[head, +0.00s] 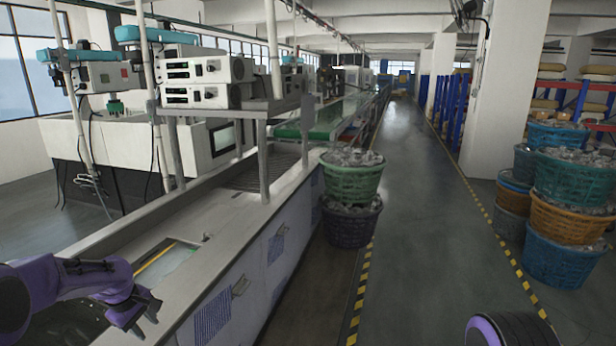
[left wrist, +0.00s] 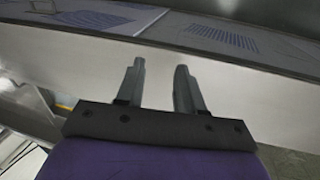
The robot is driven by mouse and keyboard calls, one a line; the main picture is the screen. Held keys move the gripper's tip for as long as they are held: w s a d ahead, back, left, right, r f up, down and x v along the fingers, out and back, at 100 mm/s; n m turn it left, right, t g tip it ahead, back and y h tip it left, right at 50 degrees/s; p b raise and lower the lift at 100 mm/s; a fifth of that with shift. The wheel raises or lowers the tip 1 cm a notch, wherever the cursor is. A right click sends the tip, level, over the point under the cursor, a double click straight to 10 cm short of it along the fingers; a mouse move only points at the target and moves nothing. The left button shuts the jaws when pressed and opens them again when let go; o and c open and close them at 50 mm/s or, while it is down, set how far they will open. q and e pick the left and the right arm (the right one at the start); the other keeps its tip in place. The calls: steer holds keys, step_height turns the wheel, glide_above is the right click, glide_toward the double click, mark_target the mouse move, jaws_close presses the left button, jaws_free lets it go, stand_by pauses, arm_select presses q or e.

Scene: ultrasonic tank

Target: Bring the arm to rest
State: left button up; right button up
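My left arm comes in from the left in the head view. Its gripper (head: 140,308) is over the near end of the long tank bench (head: 215,262), close to the bench's front edge. In the left wrist view the two fingers of the left gripper (left wrist: 159,85) stand apart with nothing between them. Beyond them is a pale surface of the bench. A dark rounded part with a purple rim, which is mine, shows at the bottom right of the head view. The right gripper does not show.
A green basket (head: 353,181) stands on a dark basket (head: 350,226) beside the bench. More stacked baskets, such as a blue one (head: 560,262), stand at the right. Control boxes (head: 207,70) sit above the bench. The grey aisle floor (head: 420,215) between yellow-marked lines is clear.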

arm_select(q)
steer(key=s+d+f+m+b, duration=0.1)
steer(key=s+d+f+b, duration=0.15)
steer(key=s+f, duration=0.4)
steer(key=s+d+f+m+y+b, duration=0.1)
steer(key=s+d+f, duration=0.3)
steer(key=f, duration=0.5)
steer(key=s+d+f+m+b, duration=0.1)
steer(key=s+d+f, duration=0.2)
steer(key=s+f, duration=0.35)
steer(key=s+d+f+m+y+b, duration=0.1)
steer(key=s+f+m+b, duration=0.1)
steer(key=s, duration=0.9)
steer(key=s+d+f+m+t+y+b, duration=0.1)
steer(key=s+f+y+b, duration=0.1)
steer(key=s, duration=1)
steer(key=shift+s+f+m, duration=0.2)
steer(key=shift+f+m, duration=0.2)
steer(key=shift+f, duration=0.05)
